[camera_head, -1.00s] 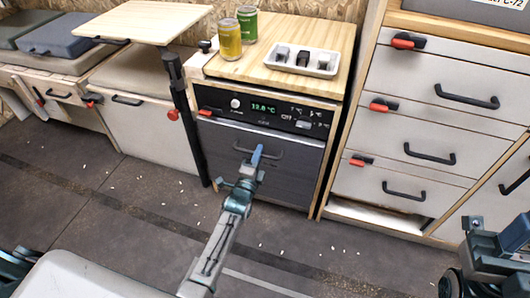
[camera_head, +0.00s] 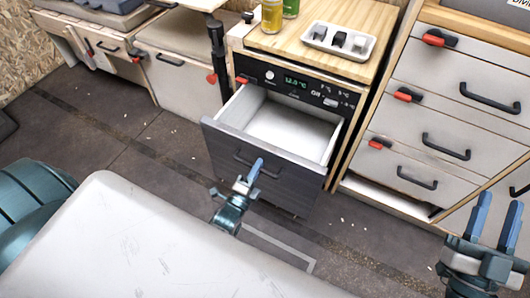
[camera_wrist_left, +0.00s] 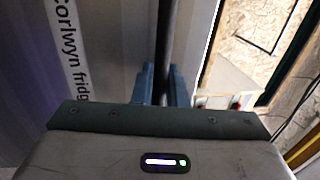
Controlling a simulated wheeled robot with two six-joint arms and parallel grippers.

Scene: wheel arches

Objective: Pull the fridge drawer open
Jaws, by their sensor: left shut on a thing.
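The fridge drawer (camera_head: 240,157) has a dark grey front and stands pulled out from its cabinet, with its pale, empty inside (camera_head: 290,128) showing. Its dark bar handle (camera_head: 268,170) runs across the front. My left gripper (camera_head: 256,170) is shut on the handle. In the left wrist view the handle bar (camera_wrist_left: 166,45) passes between the blue fingers (camera_wrist_left: 160,88), beside the drawer front with its "Corlwyn fridge" lettering (camera_wrist_left: 68,45). My right gripper (camera_head: 494,220) is open and empty at the lower right, its two blue fingers apart.
A control panel (camera_head: 300,85) with a lit display sits above the drawer. The wooden top (camera_head: 345,62) holds two cans and a white tray (camera_head: 338,41). Closed white drawers (camera_head: 440,105) with red latches stand to the right. Bare floor (camera_head: 150,165) lies left of the drawer.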

